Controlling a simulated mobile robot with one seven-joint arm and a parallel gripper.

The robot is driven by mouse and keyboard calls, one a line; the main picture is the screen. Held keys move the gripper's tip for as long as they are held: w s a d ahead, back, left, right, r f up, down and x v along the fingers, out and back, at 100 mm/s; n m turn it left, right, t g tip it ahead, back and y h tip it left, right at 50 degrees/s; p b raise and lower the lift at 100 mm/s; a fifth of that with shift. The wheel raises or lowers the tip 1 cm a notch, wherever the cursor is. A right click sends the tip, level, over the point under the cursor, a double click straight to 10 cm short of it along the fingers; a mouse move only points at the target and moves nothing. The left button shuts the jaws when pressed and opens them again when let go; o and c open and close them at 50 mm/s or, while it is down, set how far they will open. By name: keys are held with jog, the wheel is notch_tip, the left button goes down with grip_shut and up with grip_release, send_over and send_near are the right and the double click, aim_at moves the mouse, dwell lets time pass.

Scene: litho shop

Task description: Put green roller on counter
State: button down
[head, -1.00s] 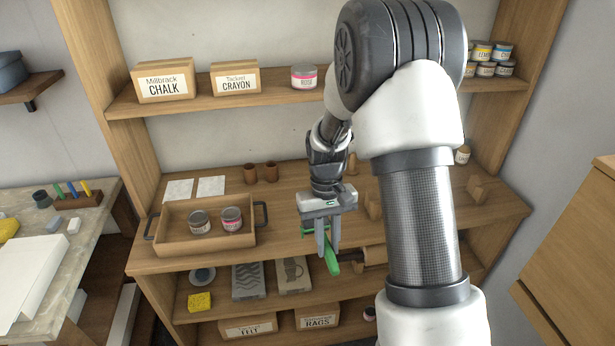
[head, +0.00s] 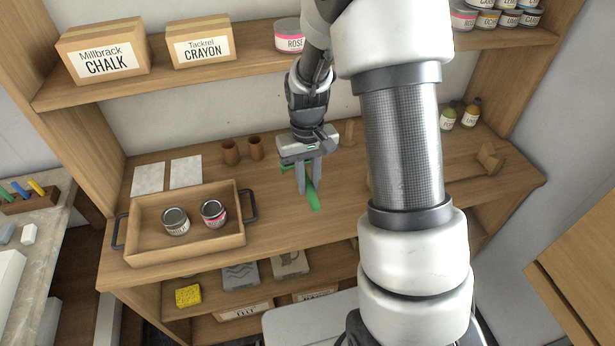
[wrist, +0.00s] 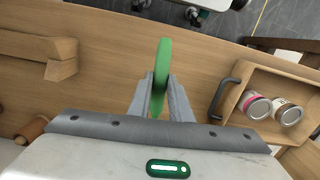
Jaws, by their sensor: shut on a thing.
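My gripper (head: 309,178) is shut on the green roller (head: 314,197), which hangs from the fingers over the wooden counter (head: 290,225) of the shelf unit. In the wrist view the roller (wrist: 162,68) shows as a slim green piece between the fingers (wrist: 162,100); part of it is hidden by them. I cannot tell for sure whether it touches the surface. Bare wood lies around it.
A wooden tray (head: 243,212) with two cans stands left of the gripper. Two brown cups (head: 230,152) and white sheets (head: 186,171) lie behind it. A wooden holder (head: 490,158) and bottles (head: 448,116) stand right. The counter's middle is clear.

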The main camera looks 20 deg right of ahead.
jog(key=shift+w+f+b, duration=0.1)
jog(key=shift+f+b, duration=2.1)
jog(key=shift+f, duration=1.2)
jog(key=shift+f+b, duration=0.35)
jog(key=shift+f, duration=0.1)
jog(key=c, duration=1.5)
grip_release()
jog(key=shift+c, duration=0.2)
notch_tip(320, 180, up, 18)
jog(key=p, duration=0.1)
jog(key=s+r+t+p, duration=0.6)
jog(key=s+r, duration=1.1)
jog(key=shift+s+a+m, duration=0.4)
